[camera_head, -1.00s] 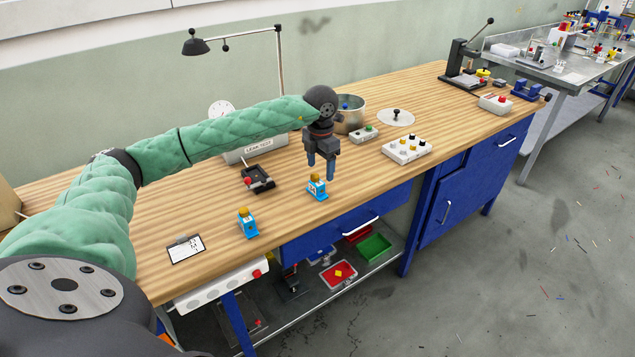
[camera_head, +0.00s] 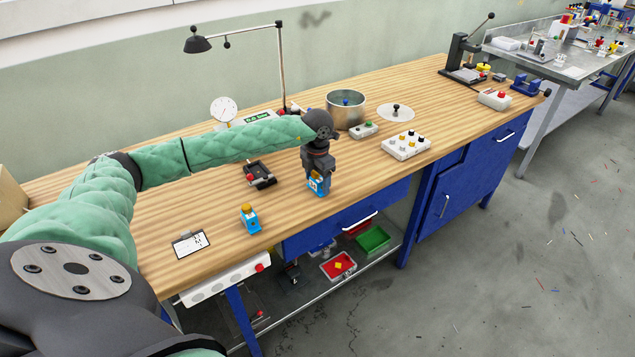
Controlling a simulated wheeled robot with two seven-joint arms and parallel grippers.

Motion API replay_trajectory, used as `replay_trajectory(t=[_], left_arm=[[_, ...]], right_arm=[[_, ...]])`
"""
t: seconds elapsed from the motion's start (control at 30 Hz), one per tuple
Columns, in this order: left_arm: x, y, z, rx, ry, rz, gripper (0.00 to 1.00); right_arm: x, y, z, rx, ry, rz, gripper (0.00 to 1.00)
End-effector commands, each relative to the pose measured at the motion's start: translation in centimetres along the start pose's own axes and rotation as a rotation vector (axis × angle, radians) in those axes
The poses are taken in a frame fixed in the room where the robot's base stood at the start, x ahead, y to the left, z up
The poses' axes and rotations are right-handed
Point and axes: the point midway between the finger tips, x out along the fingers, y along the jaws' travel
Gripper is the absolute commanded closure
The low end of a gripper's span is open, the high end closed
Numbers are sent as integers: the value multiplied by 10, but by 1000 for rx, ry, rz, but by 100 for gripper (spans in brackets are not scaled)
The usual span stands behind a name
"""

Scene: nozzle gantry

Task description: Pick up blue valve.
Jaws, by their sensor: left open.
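Two small blue valves with yellow-orange tops stand upright on the wooden bench. One blue valve (camera_head: 315,190) is near the front edge at the middle. My left gripper (camera_head: 318,182) has come down over it, with its open fingers around or right beside it; contact cannot be told. The gripper partly hides this valve. The other blue valve (camera_head: 250,220) stands to the left, clear of the gripper. My right gripper is not in view.
The workbench (camera_head: 220,235) holds a clipboard (camera_head: 190,243), a black fixture (camera_head: 259,175), a metal pot (camera_head: 345,108), a lidlike disc (camera_head: 396,113) and a white button box (camera_head: 406,145). A lamp (camera_head: 198,44) stands at the back. Bare wood lies between the two valves.

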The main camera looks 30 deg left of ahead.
Motion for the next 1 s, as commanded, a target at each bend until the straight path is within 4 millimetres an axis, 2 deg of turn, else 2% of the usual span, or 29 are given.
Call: replay_trajectory(t=[0.37,0.63,1.0], left_arm=[[4,0,0,0,-1,0,35],[4,0,0,0,-1,0,87],[0,0,0,0,-2,1,87]], right_arm=[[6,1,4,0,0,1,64],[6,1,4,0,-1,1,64],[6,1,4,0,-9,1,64]])
